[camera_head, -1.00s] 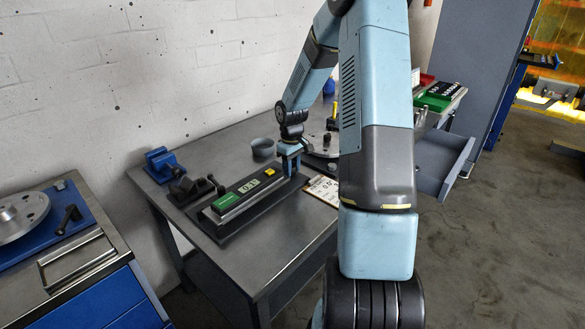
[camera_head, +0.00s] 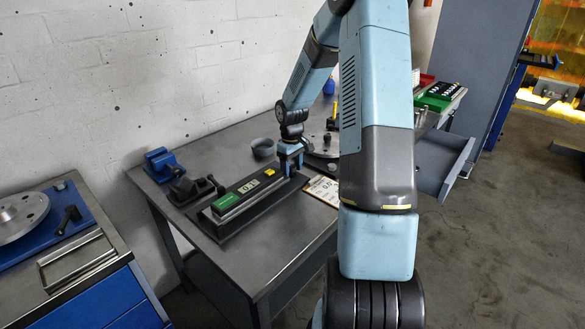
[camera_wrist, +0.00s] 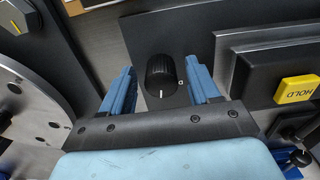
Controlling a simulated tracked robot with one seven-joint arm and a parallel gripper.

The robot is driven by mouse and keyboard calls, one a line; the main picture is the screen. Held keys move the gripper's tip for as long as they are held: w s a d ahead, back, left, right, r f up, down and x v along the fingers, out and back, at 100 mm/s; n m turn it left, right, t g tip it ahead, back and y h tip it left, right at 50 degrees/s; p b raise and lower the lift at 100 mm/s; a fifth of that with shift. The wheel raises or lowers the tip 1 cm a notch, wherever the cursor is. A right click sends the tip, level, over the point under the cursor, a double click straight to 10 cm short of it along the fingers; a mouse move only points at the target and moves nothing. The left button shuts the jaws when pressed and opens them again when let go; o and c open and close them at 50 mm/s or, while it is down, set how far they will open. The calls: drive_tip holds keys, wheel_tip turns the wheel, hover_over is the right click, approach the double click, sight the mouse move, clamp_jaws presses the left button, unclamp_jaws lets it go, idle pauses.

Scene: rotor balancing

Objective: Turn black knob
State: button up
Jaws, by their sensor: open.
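The black knob (camera_wrist: 160,75) shows in the wrist view, ribbed, with a white pointer line facing the bottom of the picture. A small white mark sits on the dark panel (camera_wrist: 147,32) just right of it. My gripper (camera_wrist: 160,84) is open, with one blue finger on each side of the knob and visible gaps to it. In the head view my gripper (camera_head: 289,167) is low at the far end of the green-faced instrument (camera_head: 247,187); the knob is hidden there.
A yellow HOLD button (camera_wrist: 297,90) is right of the fingers in the wrist view. A metal disc (camera_wrist: 30,110) lies to the left. The table's front is clear.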

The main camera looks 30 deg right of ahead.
sight(291, 167)
wheel_tip(291, 167, up, 14)
drive_tip(key=shift+f, duration=0.2)
idle(0.7)
drive_tip(key=s+a+r+m+t+h, duration=0.1)
drive_tip(key=s+a+r, duration=0.4)
drive_tip(key=s+r, duration=0.2)
drive_tip(key=s+a+r+m+t, duration=0.1)
drive_tip(key=s+a+r, duration=0.3)
drive_tip(key=s+r, duration=0.3)
drive_tip(key=s+a+r+m+t, duration=0.1)
drive_tip(key=s+a, duration=0.1)
drive_tip(key=s, duration=0.7)
drive_tip(key=s+a+r+m+t+y, duration=0.1)
drive_tip(key=s+a+r+t, duration=0.1)
drive_tip(key=s, duration=0.7)
drive_tip(key=shift+s+a+m+t, duration=0.2)
drive_tip(key=shift+a+m+t, duration=0.1)
drive_tip(key=shift+a, duration=0.25)
